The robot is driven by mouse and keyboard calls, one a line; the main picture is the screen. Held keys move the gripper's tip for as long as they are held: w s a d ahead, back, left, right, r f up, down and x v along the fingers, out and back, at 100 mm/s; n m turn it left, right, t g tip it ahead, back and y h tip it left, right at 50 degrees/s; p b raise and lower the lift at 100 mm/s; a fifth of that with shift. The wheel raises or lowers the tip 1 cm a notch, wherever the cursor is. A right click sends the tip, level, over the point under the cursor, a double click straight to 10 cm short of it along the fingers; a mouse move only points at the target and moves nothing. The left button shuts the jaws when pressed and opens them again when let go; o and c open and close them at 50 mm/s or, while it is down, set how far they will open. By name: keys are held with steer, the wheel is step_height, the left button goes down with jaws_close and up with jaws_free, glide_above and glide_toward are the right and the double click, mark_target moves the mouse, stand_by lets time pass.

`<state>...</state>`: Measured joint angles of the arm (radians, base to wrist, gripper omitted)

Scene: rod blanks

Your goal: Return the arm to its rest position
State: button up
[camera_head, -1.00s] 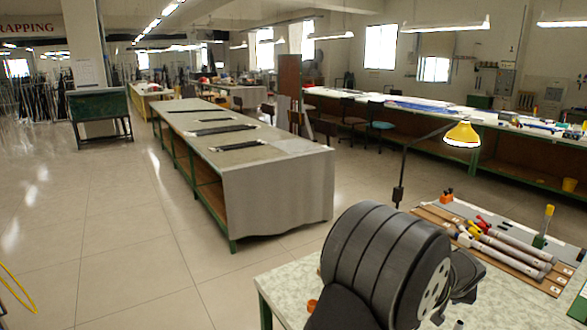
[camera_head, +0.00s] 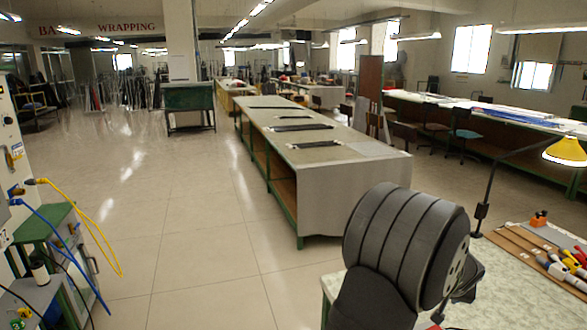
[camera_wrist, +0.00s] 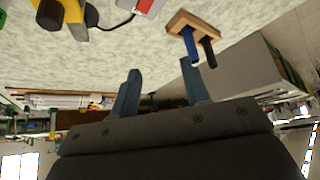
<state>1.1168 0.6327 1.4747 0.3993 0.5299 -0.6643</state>
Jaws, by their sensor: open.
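In the wrist view my gripper (camera_wrist: 160,69) is open, its two blue fingers apart with nothing between them. In the head view the dark, rounded segments of my arm (camera_head: 405,245) rise over the speckled worktable (camera_head: 335,288); my fingers cannot be made out there. Rod blanks (camera_head: 570,268) with coloured ends lie on a brown wooden rack (camera_head: 515,247) at the right edge, partly cut off by the frame. My arm stands left of them, apart from them in the picture.
The wrist view shows a wooden block (camera_wrist: 194,22) with blue and dark pegs and a yellow-black tool (camera_wrist: 68,14). A yellow lamp (camera_head: 565,151) stands at right. A long grey bench (camera_head: 350,175) lies behind. Yellow and blue hoses (camera_head: 100,235) hang at left. Floor between is clear.

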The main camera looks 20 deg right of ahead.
steer(key=w+a+f+n, duration=0.1)
steer(key=w+a, duration=0.6)
steer(key=a, duration=0.1)
steer(key=shift+w+n+t+y, duration=0.3)
steer(key=shift+y, duration=0.1)
steer(key=shift+o, duration=0.5)
steer(key=shift+s+d, duration=0.1)
stand_by(1.4)
steer(key=s+d+r+m+g, duration=0.1)
steer(key=s+d+r+m, duration=0.1)
steer(key=s+d, duration=0.6)
steer(key=s+d+r+m+g, duration=0.2)
steer(key=s+d+m, duration=0.15)
steer(key=s, duration=0.85)
steer(key=s+d+r+m+g, duration=0.1)
steer(key=s+d+m, duration=0.1)
steer(key=s+d, duration=0.65)
steer(key=x, duration=0.5)
steer(key=s+x, duration=0.1)
steer(key=x, duration=1)
steer(key=shift+s+a+f, duration=0.2)
steer(key=shift+s+a, duration=0.1)
steer(key=shift+h, duration=0.3)
jaws_close()
